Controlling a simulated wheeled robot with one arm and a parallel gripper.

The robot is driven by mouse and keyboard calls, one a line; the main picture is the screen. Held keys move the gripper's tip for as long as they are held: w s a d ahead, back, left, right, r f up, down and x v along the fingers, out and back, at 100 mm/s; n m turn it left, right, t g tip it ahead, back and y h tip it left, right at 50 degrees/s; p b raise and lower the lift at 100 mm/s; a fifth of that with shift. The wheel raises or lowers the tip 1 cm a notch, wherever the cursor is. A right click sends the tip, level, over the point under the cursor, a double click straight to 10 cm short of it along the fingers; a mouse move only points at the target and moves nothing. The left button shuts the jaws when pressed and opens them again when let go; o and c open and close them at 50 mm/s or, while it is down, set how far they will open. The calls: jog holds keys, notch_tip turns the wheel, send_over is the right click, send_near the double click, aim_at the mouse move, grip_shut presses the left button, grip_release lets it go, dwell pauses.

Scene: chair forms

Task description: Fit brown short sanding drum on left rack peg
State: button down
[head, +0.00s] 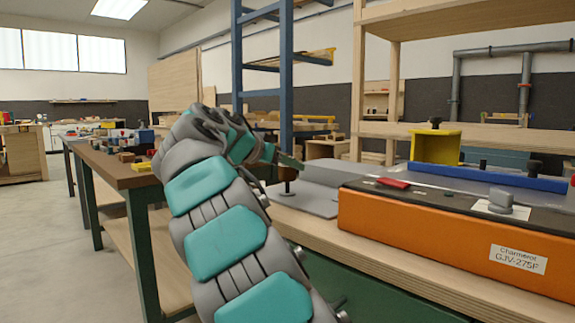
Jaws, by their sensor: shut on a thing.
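My gripper (289,162) is at the end of my grey and teal arm, over the left end of the workbench, pointing right. It is small and partly hidden by my wrist. A small dark upright piece (288,188) with a wider foot shows just below my gripper, at the grey plate (315,201). I cannot tell whether it is a rack peg or touches my gripper.
An orange machine (440,232) with a dark top fills the bench's right side. A red piece (393,183), a grey knob (501,199), a blue bar (490,176) and a yellow block (436,147) are on or behind it.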

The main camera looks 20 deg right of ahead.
aim_at(282, 174)
jog(key=shift+f+b, duration=1.45)
jog(key=shift+f, duration=0.2)
grip_release()
dwell(0.5)
jog(key=shift+r, duration=0.1)
jog(key=shift+r+p, duration=2.8)
jog(key=shift+r, duration=0.7)
